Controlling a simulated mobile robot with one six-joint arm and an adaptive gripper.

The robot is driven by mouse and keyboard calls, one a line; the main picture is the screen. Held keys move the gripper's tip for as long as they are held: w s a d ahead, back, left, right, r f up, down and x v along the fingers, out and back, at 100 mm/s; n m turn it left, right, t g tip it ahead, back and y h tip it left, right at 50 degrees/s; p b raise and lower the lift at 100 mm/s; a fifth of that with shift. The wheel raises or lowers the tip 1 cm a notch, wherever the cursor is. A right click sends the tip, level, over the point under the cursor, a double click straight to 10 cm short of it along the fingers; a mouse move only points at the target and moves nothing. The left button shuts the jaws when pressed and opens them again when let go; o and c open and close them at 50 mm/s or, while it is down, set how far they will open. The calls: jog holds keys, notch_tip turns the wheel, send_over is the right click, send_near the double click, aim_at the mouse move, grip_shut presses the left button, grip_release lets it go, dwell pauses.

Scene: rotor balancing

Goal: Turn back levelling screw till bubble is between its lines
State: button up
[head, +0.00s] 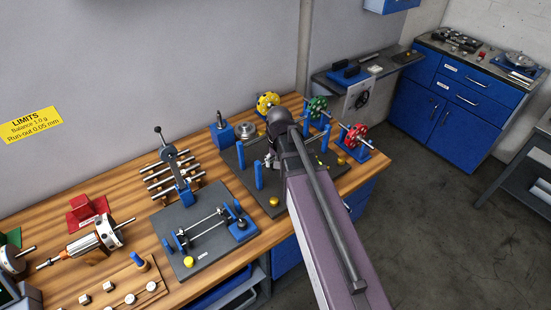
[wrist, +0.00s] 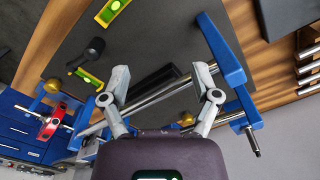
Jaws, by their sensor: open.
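My gripper (wrist: 160,76) is open, its two fingers spread above the dark plate (wrist: 138,38) of the balancing stand. A steel rod and a black bar show between and below the fingers; I cannot tell if anything touches. Two yellow-green level vials lie on the plate, one at the top (wrist: 112,11) and one left of the fingers (wrist: 88,77). Their bubbles and lines are too small to read. Brass screw knobs stand at the plate's edges, one at left (wrist: 52,86), one near the right finger (wrist: 185,118). In the head view, a brass knob (head: 273,201) stands at the front corner.
Blue posts (head: 258,176) rise around the plate. Yellow (head: 267,103), green (head: 317,106) and red (head: 355,137) rotors stand behind and right. My arm hides much of the plate in the head view.

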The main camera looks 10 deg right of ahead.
jog(key=shift+s+f, duration=0.1)
jog(key=shift+s, duration=0.65)
jog(key=s+f+n+b, duration=0.1)
jog(key=s+n, duration=0.1)
jog(key=s, duration=0.5)
jog(key=shift+s+a+f+n+b, duration=0.2)
jog(key=shift+s+f+n+b, duration=0.1)
jog(key=shift+n+b, duration=0.1)
